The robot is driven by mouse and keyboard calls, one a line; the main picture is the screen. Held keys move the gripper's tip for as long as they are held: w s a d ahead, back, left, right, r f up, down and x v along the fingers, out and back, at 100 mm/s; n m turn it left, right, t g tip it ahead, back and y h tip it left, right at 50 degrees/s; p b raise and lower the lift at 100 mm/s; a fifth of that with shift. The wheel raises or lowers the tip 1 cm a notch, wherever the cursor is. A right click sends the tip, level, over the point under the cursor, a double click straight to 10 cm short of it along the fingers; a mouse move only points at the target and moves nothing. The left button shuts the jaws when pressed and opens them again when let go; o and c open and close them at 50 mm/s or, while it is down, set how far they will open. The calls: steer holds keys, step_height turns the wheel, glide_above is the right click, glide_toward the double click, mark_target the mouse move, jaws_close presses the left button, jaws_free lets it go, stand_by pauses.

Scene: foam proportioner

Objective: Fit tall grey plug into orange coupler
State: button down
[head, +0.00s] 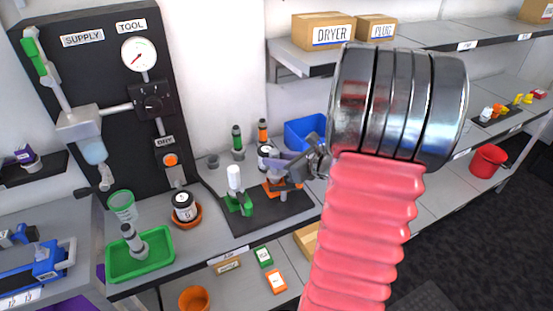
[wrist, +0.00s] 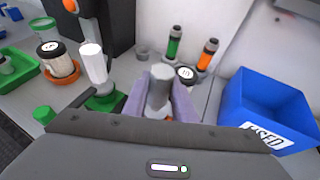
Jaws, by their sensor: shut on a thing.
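My gripper (head: 283,163) is over the black mat on the bench. In the wrist view its purple fingers (wrist: 160,103) are shut on the tall grey plug (wrist: 160,82), which stands roughly upright between them. In the head view the plug is mostly hidden by my fingers and wrist. The orange coupler (head: 271,187) is on the mat just under my gripper, partly covered by it. In the wrist view the coupler is almost wholly hidden behind the plug and fingers. I cannot tell whether the plug's lower end touches or enters the coupler.
A white-topped piece in a green base (head: 236,190) stands close left of my gripper on the black mat (head: 262,217). Green (head: 238,142) and orange (head: 262,132) banded cylinders stand behind. A blue bin (head: 304,132) is behind right. A green tray (head: 152,268) with a grey piece is front left.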

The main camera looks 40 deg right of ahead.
steer(key=shift+f, duration=0.1)
steer(key=c, duration=1.4)
jaws_free()
steer(key=shift+c, duration=0.2)
steer(key=v, duration=1.2)
